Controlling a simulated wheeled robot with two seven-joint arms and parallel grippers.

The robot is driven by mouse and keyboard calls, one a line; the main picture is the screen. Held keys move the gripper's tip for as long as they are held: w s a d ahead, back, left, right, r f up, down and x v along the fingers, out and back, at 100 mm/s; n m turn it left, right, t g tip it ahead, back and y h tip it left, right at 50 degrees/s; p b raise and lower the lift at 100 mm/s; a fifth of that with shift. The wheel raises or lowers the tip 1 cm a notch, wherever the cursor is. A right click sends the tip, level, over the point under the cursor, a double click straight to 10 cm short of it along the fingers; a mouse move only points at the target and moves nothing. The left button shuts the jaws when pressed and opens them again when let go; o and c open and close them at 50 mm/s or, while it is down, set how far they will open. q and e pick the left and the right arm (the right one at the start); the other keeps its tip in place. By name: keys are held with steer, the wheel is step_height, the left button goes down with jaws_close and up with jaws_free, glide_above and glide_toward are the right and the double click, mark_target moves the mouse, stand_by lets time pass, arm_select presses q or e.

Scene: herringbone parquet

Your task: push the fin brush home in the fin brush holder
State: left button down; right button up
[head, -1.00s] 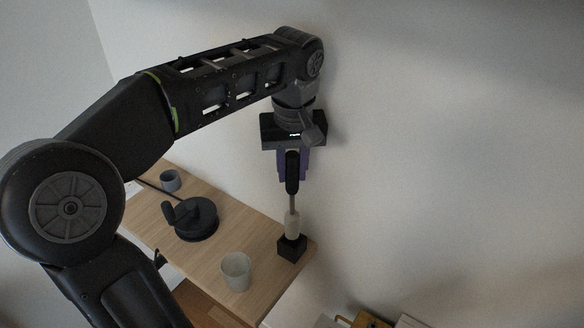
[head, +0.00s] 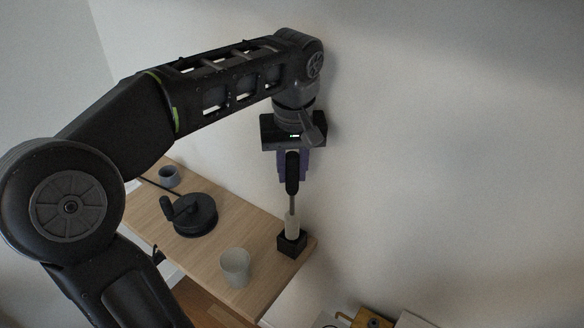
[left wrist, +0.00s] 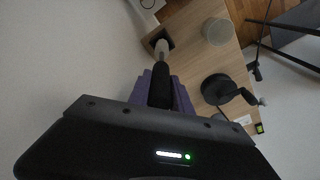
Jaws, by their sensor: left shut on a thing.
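The fin brush (head: 292,205) has a black handle, a thin metal stem and a pale head. It stands about upright, and the bottom of its pale head is inside the top of the black fin brush holder (head: 291,250). How deep it sits is hidden by the holder walls. My left gripper (head: 292,168), with purple fingers, is shut on the black handle above the holder. In the left wrist view, the brush (left wrist: 160,82) runs from the purple fingers to the holder (left wrist: 154,37). My right gripper is not in view.
The holder stands near the right end of a wooden shelf (head: 255,228) by the wall. A pale cup (head: 236,268) stands front left of it. A round black object with a handle (head: 194,214) and a grey-blue cup (head: 168,177) stand farther left.

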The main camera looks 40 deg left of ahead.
mark_target(292, 186)
arm_select(q)
steer(key=shift+f+b, duration=1.65)
steer(key=shift+f, duration=0.5)
steer(key=c, duration=1.1)
jaws_free()
